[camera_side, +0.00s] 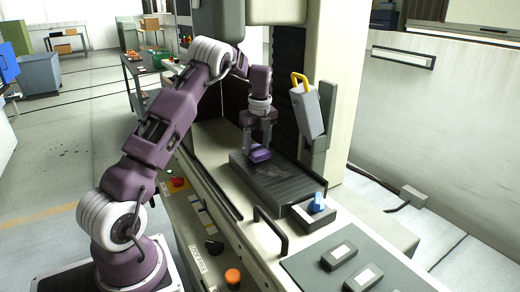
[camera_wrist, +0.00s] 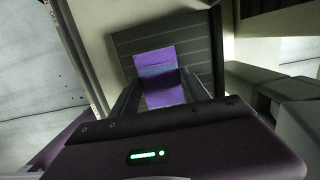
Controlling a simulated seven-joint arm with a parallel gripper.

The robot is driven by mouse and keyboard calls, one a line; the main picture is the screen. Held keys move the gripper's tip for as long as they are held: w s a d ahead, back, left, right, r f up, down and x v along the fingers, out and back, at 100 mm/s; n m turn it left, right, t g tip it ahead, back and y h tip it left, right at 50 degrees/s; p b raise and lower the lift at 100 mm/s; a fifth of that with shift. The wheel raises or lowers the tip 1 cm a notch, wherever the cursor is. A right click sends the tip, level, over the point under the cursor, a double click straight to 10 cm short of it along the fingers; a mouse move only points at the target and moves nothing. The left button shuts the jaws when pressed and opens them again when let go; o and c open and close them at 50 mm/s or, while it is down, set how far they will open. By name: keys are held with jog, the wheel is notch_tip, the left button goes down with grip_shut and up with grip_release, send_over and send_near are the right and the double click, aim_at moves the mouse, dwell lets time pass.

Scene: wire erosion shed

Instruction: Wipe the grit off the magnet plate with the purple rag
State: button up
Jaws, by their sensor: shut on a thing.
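The purple rag (camera_side: 257,153) is a small folded pad over the far left part of the dark magnet plate (camera_side: 285,184). My gripper (camera_side: 258,141) points down and is shut on the rag. In the wrist view the rag (camera_wrist: 155,62) shows between and beyond my fingers, with the ribbed dark plate (camera_wrist: 195,45) around it. The rag looks to be on or just above the plate; I cannot tell if it touches. No grit can be made out on the plate at this size.
A black handle (camera_side: 270,232) and a low dark rail run along the front left. The dark machine column is close behind my gripper.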

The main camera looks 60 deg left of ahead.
jog(key=shift+w+d, duration=0.1)
jog(key=shift+w, duration=0.8)
jog(key=shift+w+d, duration=0.2)
jog(key=shift+w, duration=0.05)
jog(key=shift+d+f, duration=0.2)
jog(key=shift+d, duration=7)
jog(key=shift+a+r, duration=0.2)
jog(key=shift+a, duration=7.05)
jog(key=shift+a+r, duration=0.15)
jog(key=shift+r, duration=0.1)
jog(key=shift+f, duration=0.15)
jog(key=shift+r, duration=3.15)
